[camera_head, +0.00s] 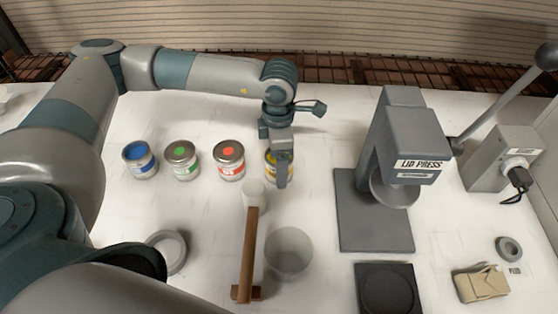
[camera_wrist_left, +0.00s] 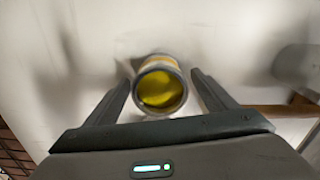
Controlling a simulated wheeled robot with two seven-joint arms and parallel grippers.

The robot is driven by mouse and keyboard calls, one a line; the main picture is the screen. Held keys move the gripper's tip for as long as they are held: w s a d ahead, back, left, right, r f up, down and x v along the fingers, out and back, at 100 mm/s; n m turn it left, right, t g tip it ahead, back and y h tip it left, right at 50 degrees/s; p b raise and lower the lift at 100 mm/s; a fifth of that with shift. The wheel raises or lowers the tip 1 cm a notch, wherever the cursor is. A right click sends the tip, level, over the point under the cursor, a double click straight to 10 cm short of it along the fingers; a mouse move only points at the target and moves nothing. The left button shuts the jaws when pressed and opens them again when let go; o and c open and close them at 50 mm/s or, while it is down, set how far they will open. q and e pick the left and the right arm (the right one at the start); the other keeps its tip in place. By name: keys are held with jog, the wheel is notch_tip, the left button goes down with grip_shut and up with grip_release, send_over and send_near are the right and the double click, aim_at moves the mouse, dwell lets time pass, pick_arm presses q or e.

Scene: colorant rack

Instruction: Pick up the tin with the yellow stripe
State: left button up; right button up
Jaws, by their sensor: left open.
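The tin with the yellow stripe (camera_head: 271,163) stands upright at the right end of a row of tins on the white table, partly hidden behind my left gripper (camera_head: 282,172). In the left wrist view the yellow tin (camera_wrist_left: 159,88) sits between the two open fingers of my left gripper (camera_wrist_left: 160,95), with a gap visible on each side. Its top shows yellow inside a dark rim. My right gripper is not in view.
Red (camera_head: 229,160), green (camera_head: 182,160) and blue (camera_head: 140,160) tins stand to the left. A mallet (camera_head: 248,250) lies just in front, beside a grey cup (camera_head: 289,252). The lid press (camera_head: 375,225) stands to the right. A tape-like ring (camera_head: 166,252) lies front left.

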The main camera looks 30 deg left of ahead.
pick_arm(q)
jog(key=shift+f, duration=0.3)
jog(key=c, duration=1.3)
jog(key=shift+r, duration=0.3)
jog(key=shift+r+b, duration=1.05)
jog(key=shift+r, duration=1.05)
jog(key=shift+r+b, duration=0.85)
jog(key=shift+r, duration=1.7)
jog(key=shift+r, duration=0.1)
